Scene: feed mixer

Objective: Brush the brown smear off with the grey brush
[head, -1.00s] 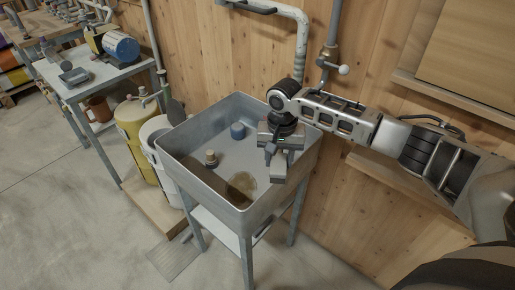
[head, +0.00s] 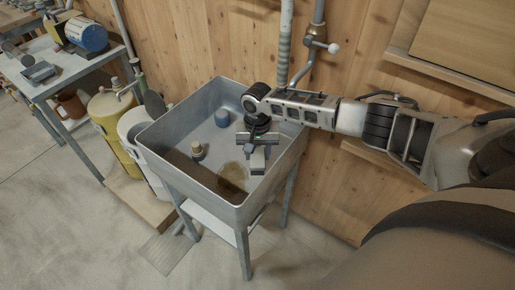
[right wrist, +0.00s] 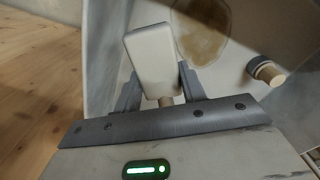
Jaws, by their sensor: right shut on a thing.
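The brown smear (head: 233,178) is a round, uneven stain on the floor of the grey sink (head: 222,207), near its front. In the right wrist view the smear (right wrist: 203,28) lies just beyond the brush. My right gripper (head: 258,150) hangs over the right part of the sink. It is shut on the handle of the grey brush (right wrist: 152,58), whose pale block points away from the wrist. In the head view the brush (head: 257,164) is to the right of the smear. I cannot tell whether it touches the sink floor. My left gripper is not in view.
A blue round object (head: 222,118) sits at the back of the sink. Yellow (head: 112,125) and white (head: 137,124) buckets stand left of the sink. The wooden wall is behind.

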